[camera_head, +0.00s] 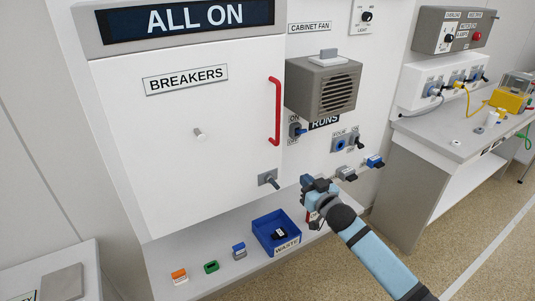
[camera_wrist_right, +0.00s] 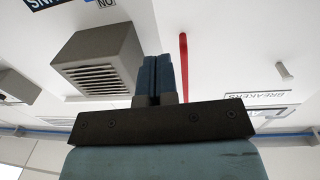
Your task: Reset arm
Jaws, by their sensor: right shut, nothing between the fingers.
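My right arm comes in from the lower right in the head view. Its gripper (camera_head: 308,184) is in front of the cabinet's lower right corner, above the shelf. In the right wrist view the two dark blue fingers of the right gripper (camera_wrist_right: 154,75) are together, with nothing between them. My left gripper is in neither view.
The white breaker door (camera_head: 190,130) has a red handle (camera_head: 274,110) and appears closed. A grey fan box (camera_head: 322,84) juts out beside it. Below, a blue waste bin (camera_head: 262,229) holds a dark item. Several switches line the panel. A side bench (camera_head: 430,138) stands right.

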